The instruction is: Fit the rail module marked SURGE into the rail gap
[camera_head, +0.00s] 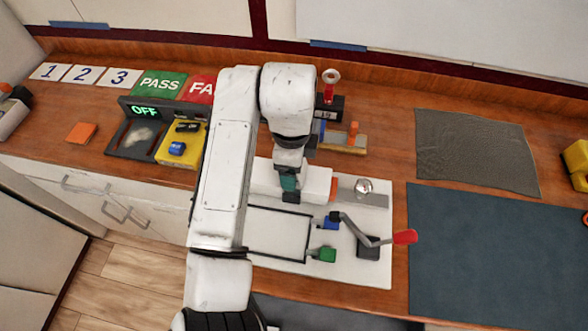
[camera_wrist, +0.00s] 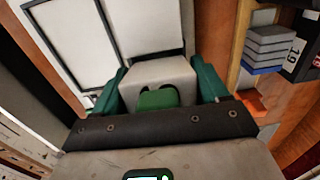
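My gripper (camera_wrist: 158,90) points down over the white work board (camera_head: 372,275), with teal fingers on both sides of a pale block (camera_wrist: 158,72). The fingers look closed against the block's sides. A green piece (camera_wrist: 158,98) shows on the block's near face. No SURGE mark is legible, so I cannot tell which module this is. In the head view a white body (camera_head: 318,184) with an orange end lies by the fingertips, in line with a grey rail (camera_head: 372,199). My arm hides part of it, and the gap is not clear.
A silver knob (camera_head: 363,186) stands by the rail. The dark blue mat (camera_head: 490,250) at right is clear.

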